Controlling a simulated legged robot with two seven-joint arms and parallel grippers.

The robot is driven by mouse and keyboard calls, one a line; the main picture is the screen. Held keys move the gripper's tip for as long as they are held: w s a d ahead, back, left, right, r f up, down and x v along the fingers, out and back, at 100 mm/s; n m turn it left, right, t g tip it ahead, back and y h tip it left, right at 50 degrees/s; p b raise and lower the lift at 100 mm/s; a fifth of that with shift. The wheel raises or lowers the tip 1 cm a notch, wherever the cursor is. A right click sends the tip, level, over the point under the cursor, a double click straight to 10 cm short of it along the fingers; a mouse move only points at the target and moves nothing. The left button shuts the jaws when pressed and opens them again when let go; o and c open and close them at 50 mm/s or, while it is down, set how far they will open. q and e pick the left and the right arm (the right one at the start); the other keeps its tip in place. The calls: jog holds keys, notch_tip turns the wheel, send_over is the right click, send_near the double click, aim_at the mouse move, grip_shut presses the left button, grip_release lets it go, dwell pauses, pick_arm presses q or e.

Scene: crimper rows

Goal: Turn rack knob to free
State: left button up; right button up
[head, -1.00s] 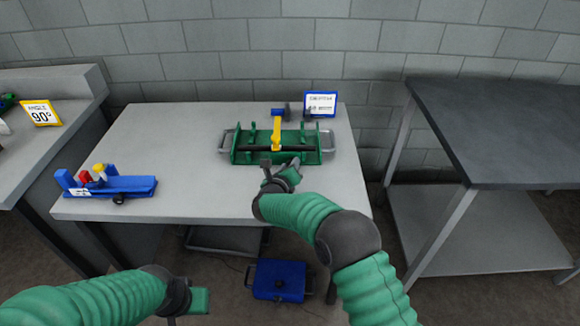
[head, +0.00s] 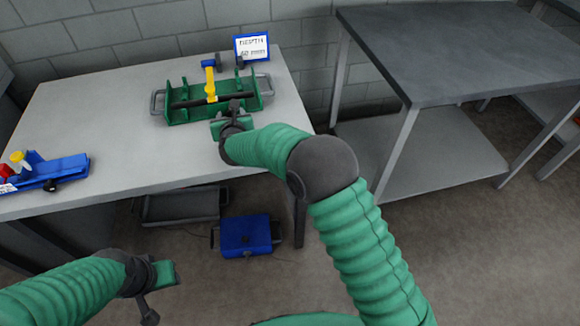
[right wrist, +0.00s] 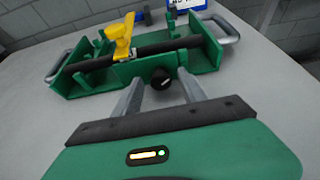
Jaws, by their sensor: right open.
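The green rack (head: 185,113) stands on the light grey table, with a black bar lying across it and a yellow clamp (head: 210,84) over the bar. In the right wrist view, the rack's black knob (right wrist: 162,79) sticks out of its front wall (right wrist: 150,68), with a pale mark on its face. My right gripper (head: 234,108) is at the rack's front right. Its open fingers (right wrist: 160,84) lie on either side of the knob, with gaps showing. The knob is hidden in the head view. My left gripper (head: 155,290) is low at the left, away from the table; its jaws are unclear.
A sign reading DEPTH 60 mm (head: 252,47) stands behind the rack. A blue fixture (head: 50,172) with red and yellow parts is at the table's left. A blue case (head: 246,236) lies below the table. A dark-topped bench (head: 440,50) stands at the right.

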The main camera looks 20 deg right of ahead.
jog(key=shift+p+v, duration=0.6)
jog(key=shift+v, duration=0.4)
jog(key=d+p+v, duration=0.1)
jog(key=v, duration=1.3)
pick_arm(q)
jog(key=w+p+v, duration=0.3)
jog(key=p+v, duration=1.1)
jog(key=v, duration=0.1)
jog(key=shift+w+r+p, duration=0.2)
jog(key=shift+r+p, duration=0.2)
jog(key=shift+r, duration=0.1)
pick_arm(e)
jog(key=s+d+r+n+g, duration=0.1)
jog(key=s+d+n+g, duration=0.1)
jog(key=s+n, duration=0.3)
jog(key=s+d+r+n+g+y, duration=0.1)
jog(key=s+n, duration=0.5)
jog(key=n, duration=0.8)
jog(key=s+d+r+n+g+y, duration=0.1)
jog(key=s+d+n+g, duration=0.3)
jog(key=n, duration=0.5)
jog(key=shift+s+d+r, duration=0.8)
jog(key=shift+d+r, duration=0.1)
jog(key=shift+d, duration=0.35)
jog(key=shift+s, duration=0.1)
